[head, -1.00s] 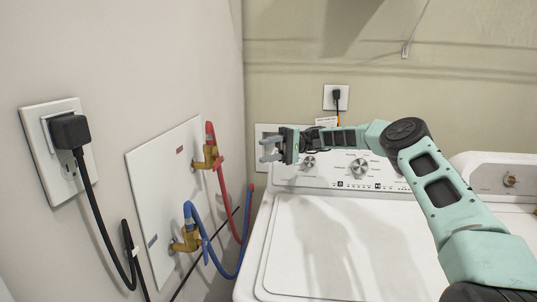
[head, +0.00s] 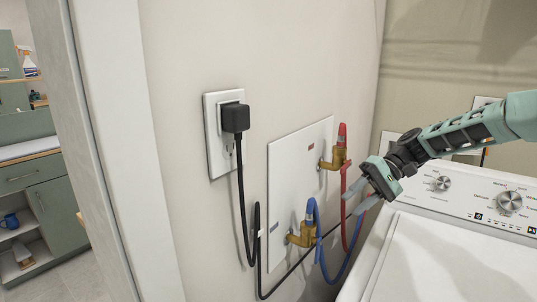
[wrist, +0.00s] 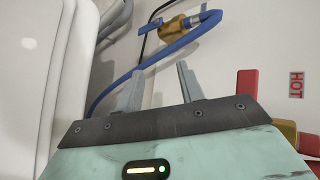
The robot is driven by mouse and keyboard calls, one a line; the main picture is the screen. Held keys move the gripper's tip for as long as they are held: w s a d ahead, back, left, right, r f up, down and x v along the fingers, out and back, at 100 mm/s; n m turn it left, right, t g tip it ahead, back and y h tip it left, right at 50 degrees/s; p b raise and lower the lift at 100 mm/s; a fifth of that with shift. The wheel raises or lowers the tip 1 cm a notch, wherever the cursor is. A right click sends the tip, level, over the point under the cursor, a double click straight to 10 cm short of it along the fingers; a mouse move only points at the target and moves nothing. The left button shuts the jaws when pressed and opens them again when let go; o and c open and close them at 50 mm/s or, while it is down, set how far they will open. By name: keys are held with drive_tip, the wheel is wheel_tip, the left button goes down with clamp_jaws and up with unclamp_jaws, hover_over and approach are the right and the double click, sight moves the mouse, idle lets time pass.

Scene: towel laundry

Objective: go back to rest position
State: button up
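My gripper (head: 354,200) hangs at the right of the head view, in front of the wall and by the left end of the washing machine's control panel. It points down and left. In the wrist view its two grey fingers (wrist: 160,88) stand apart with nothing between them. The red hose (head: 346,215) and blue hose (head: 318,238) run close behind the fingers in the head view; I cannot tell the exact gap. My upper arm runs out of the right edge.
The white washer (head: 440,262) fills the lower right. A black plug (head: 235,118) sits in the wall outlet, its cord hanging. Brass valves (head: 303,236) stick out of the white wall panel (head: 290,175). At far left, past the wall's edge, is a green cabinet (head: 58,215).

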drive_tip(key=s+d+f+t+h, duration=0.1)
drive_tip(key=s+d+t+h, duration=0.3)
drive_tip(key=s, duration=0.7)
drive_tip(key=s+d+f+t+h, duration=0.2)
drive_tip(key=s+d+h, duration=0.4)
drive_tip(key=s, duration=0.5)
drive_tip(key=s+a+r+n+g, duration=0.2)
drive_tip(key=s+a+n, duration=0.5)
drive_tip(key=s+a, duration=0.7)
drive_tip(key=a, duration=0.4)
drive_tip(key=shift+a+r, duration=0.15)
drive_tip(key=shift+a, duration=0.05)
